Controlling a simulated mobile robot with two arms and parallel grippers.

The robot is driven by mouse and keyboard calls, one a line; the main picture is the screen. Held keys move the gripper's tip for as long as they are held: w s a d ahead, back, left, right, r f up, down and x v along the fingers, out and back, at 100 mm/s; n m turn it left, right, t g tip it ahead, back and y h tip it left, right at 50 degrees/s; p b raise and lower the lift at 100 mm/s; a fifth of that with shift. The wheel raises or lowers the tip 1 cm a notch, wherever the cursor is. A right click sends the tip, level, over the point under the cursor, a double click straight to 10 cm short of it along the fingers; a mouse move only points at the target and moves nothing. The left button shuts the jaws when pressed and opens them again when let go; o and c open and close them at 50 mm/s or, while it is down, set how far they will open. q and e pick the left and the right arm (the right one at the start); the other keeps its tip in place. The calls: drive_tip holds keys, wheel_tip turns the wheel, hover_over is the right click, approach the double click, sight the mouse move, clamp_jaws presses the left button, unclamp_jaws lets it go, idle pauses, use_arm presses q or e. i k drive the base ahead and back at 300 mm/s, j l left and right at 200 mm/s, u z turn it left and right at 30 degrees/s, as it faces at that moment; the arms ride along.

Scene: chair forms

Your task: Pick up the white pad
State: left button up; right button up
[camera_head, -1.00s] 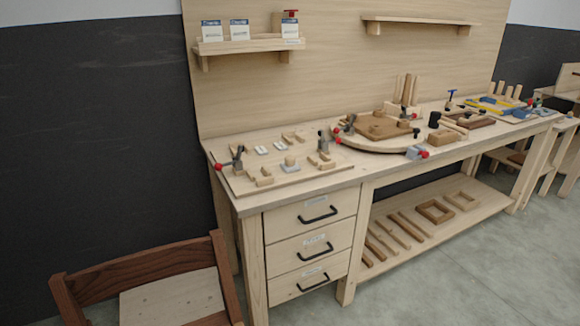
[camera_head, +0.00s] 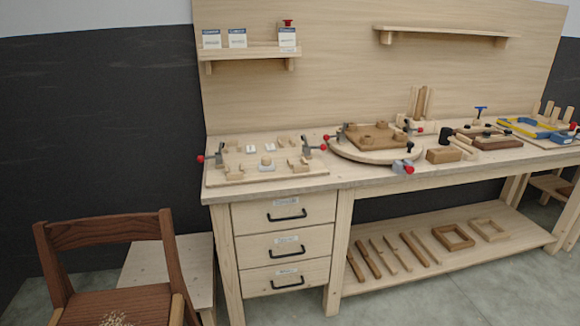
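Several small whitish pieces lie on the wooden jig board (camera_head: 225,180) at the left end of the workbench (camera_head: 330,182). One pale piece (camera_head: 251,149) lies near the back of the board. Another pale piece (camera_head: 269,146) is beside it to the right. A light block on a whitish base (camera_head: 266,163) sits nearer the middle. They are too small to tell which is the white pad. Neither of my grippers is in view.
Red-handled clamps (camera_head: 211,159) flank the jig board. A round board (camera_head: 376,156) with clamps stands to its right. A brown chair (camera_head: 105,232) and a low pale table (camera_head: 172,262) stand left of the drawers (camera_head: 284,214). Grey floor lies in front.

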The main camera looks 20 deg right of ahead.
sight(266, 165)
drive_tip(key=i+l, duration=0.1)
drive_tip(key=l, duration=0.4)
drive_tip(key=i+l, duration=0.1)
drive_tip(key=l, duration=0.35)
drive_tip(key=i+l+u, duration=0.1)
drive_tip(key=l, duration=0.4)
